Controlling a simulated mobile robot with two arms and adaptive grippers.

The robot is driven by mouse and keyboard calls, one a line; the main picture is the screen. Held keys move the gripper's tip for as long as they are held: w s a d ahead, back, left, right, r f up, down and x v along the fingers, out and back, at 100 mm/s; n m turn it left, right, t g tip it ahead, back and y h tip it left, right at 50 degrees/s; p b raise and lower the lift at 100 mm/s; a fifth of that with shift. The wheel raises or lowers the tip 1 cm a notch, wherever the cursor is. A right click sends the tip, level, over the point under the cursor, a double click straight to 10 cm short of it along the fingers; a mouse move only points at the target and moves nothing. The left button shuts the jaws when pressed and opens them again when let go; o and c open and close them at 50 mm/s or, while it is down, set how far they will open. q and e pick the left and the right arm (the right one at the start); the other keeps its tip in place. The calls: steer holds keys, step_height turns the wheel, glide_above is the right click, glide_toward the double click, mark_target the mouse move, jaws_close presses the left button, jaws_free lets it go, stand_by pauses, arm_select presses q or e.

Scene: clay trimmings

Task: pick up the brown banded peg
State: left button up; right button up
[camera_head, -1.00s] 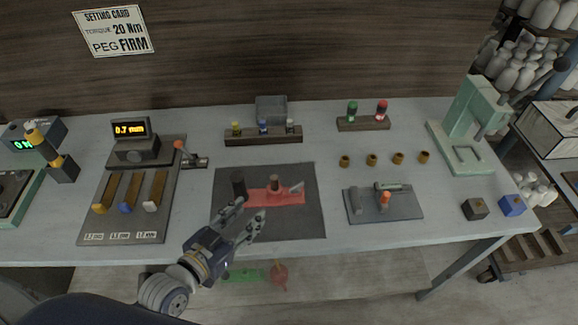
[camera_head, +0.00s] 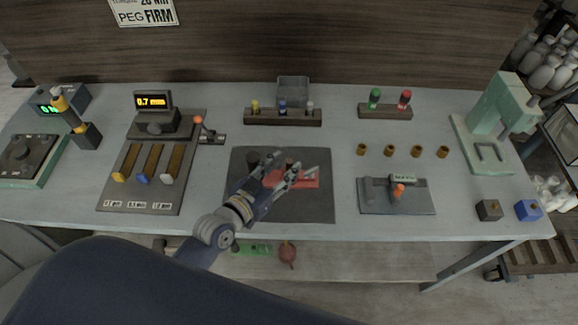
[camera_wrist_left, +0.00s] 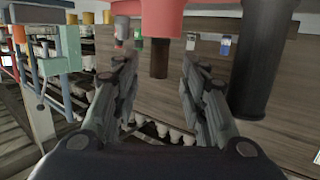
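A short brown peg (camera_head: 289,161) stands upright in a red block (camera_head: 309,182) on the dark mat (camera_head: 320,208). The wrist view looks inverted, and there the peg (camera_wrist_left: 159,60) points down from its red base (camera_wrist_left: 150,15). A band on it is too small to make out. My left gripper (camera_head: 282,165) is open, with its fingers on either side of the peg in the picture. In the wrist view the peg shows beyond and between the open fingertips (camera_wrist_left: 157,62), with gaps at both sides. Contact is not visible. My right gripper is out of view.
A thicker dark cylinder (camera_head: 252,159) stands close to the left of the peg; it looms at right in the wrist view (camera_wrist_left: 262,60). A peg rack (camera_head: 283,117) stands behind the mat. Several small brass cups (camera_head: 390,150) and a grey fixture (camera_head: 370,200) are to the right.

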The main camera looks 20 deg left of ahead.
mark_target(287, 165)
arm_select(q)
steer(key=x, duration=0.3)
steer(key=shift+w+d+f, duration=0.1)
steer(key=shift+w+d, duration=0.05)
steer(key=c, duration=0.7)
jaws_close()
arm_select(e)
steer(key=shift+s+d+r, duration=0.35)
steer(key=shift+s+d, duration=0.2)
steer(key=shift+s, duration=0.2)
steer(key=shift+a, duration=0.1)
